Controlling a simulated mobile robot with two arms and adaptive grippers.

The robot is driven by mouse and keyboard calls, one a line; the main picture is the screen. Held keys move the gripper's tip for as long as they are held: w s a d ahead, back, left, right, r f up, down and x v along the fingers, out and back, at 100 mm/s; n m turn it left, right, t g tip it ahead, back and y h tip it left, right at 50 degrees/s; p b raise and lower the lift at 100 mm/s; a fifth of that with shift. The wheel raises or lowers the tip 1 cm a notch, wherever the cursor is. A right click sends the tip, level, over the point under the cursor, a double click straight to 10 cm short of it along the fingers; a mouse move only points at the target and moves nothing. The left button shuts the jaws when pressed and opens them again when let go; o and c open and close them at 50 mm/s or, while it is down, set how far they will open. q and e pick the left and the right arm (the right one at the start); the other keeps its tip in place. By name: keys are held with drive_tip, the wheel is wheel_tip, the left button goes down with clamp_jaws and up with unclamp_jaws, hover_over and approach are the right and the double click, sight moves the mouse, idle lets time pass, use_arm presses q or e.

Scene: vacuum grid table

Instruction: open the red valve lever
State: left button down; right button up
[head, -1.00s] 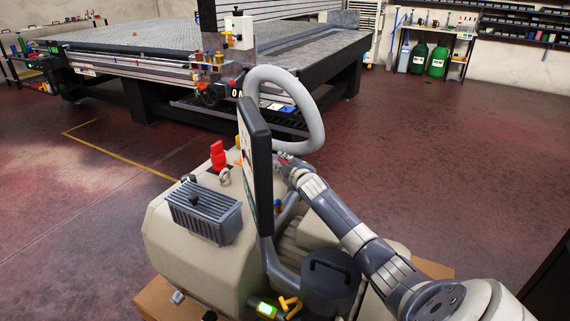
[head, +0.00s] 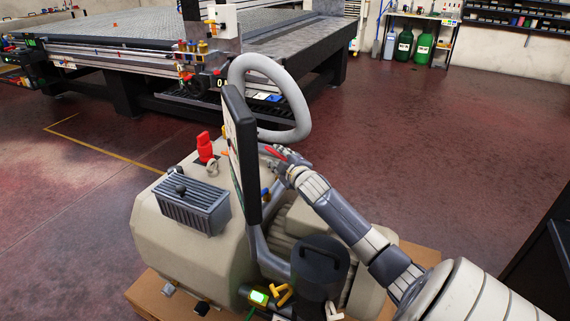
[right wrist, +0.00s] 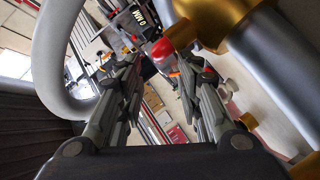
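The red valve lever (head: 273,152) shows as a small red piece at my right gripper (head: 279,161), just right of the upright black-edged panel in the head view. In the right wrist view a rounded red lever end (right wrist: 163,50) lies beside a gold valve body (right wrist: 208,22). The two fingers of my right gripper (right wrist: 158,66) are spread apart, with the red end near and between their tips. I see no grip on it. The panel hides part of the valve area in the head view. My left gripper is not in view.
The beige pump (head: 185,240) stands on a wooden base, with a red fitting (head: 205,150) and a grey finned box (head: 190,205) on top. The panel (head: 240,155) and a thick grey hose (head: 290,100) stand close to my right gripper. Open floor lies right.

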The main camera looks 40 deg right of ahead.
drive_tip(key=shift+v, duration=2.55)
